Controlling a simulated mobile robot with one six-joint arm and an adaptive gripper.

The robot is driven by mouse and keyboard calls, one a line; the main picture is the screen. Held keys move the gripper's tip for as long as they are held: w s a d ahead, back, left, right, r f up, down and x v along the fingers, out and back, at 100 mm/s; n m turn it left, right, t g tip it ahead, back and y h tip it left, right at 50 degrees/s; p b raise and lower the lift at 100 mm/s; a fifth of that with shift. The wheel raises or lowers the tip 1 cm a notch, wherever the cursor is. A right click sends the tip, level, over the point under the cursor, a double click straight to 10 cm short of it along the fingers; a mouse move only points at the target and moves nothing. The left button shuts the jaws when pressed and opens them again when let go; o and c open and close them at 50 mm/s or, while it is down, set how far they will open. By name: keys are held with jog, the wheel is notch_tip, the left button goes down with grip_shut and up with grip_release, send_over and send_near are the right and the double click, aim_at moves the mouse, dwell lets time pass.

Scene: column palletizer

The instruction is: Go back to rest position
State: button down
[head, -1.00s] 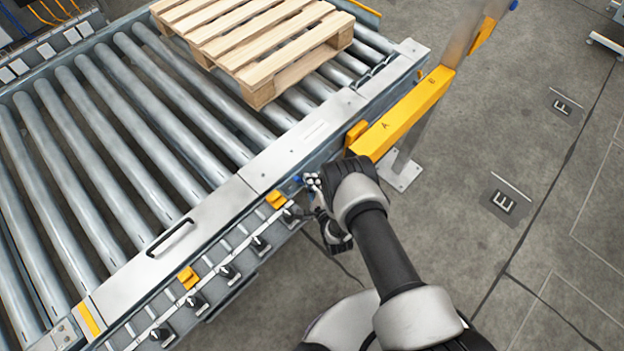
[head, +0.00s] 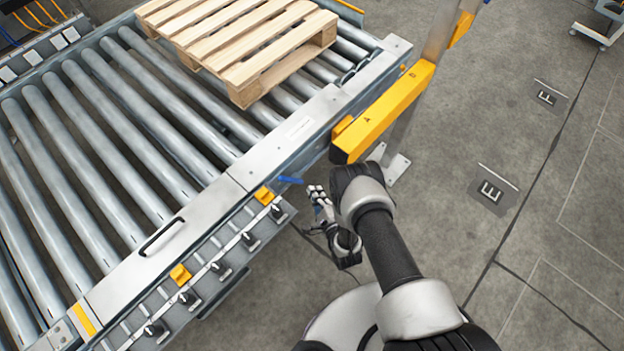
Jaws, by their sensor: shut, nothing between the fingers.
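My gripper (head: 318,192) shows near the middle of the head view, below the yellow guard bar and just off the right edge of the conveyor. Its fingers are shut and hold nothing. It is clear of the row of black knobs (head: 219,267) along the conveyor's side. My forearm reaches up from the bottom of the picture and hides part of the floor.
A roller conveyor (head: 165,237) fills the left side, with a wooden pallet (head: 262,67) on its far end. A yellow guard bar (head: 385,110) on a grey post stands close to my arm. The floor (head: 520,130) at right, marked E and F, is open.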

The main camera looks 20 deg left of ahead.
jog(key=shift+s+d+f, duration=0.1)
jog(key=shift+s+d, duration=0.15)
jog(key=shift+s, duration=0.1)
dwell(0.4)
